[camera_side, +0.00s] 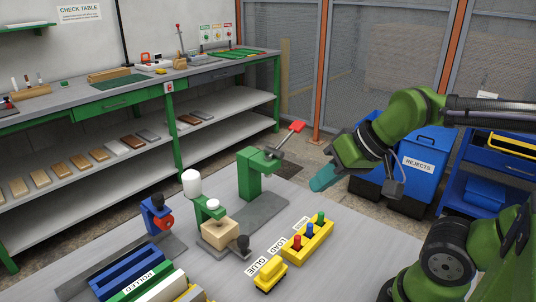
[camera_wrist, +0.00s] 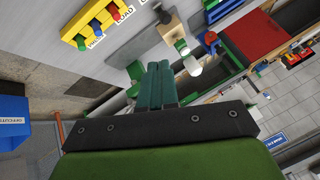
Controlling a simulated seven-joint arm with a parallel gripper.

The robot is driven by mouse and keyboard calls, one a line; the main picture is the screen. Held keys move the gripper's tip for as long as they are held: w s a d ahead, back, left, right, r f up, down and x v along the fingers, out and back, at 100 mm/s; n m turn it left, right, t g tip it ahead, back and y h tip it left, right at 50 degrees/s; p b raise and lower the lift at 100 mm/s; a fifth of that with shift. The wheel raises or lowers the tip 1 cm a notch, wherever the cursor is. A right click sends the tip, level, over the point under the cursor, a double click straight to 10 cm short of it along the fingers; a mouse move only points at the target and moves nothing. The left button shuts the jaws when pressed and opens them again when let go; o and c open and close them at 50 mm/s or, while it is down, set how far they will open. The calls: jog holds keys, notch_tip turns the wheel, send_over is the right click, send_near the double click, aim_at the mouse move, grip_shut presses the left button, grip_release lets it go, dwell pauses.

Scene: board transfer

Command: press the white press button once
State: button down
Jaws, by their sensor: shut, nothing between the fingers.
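A small white round cap (camera_side: 213,204), which looks like the white press button, sits above a pale wooden block (camera_side: 220,232) beside a green stand (camera_side: 208,212). A taller white cylinder (camera_side: 191,182) stands behind it to the left. In the wrist view, the cap (camera_wrist: 182,47) and the larger white cylinder (camera_wrist: 194,65) show just right of my fingertips. My gripper (camera_side: 322,180) is shut and empty, its teal fingers raised in the air well to the right of the cap. The fingers also show in the wrist view (camera_wrist: 158,68).
A yellow box with red, blue and green buttons (camera_side: 307,244) stands right of the block, near a yellow part (camera_side: 270,273). A blue rejects bin (camera_side: 410,165) is beyond the table. Open grey tabletop lies below my gripper.

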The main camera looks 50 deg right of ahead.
jog(key=n+t, duration=0.2)
jog(key=n, duration=1.3)
send_over(216, 204)
jog(key=f, duration=0.2)
jog(key=shift+w+r, duration=0.15)
jog(key=shift+r, duration=0.05)
jog(key=shift+f, duration=4.45)
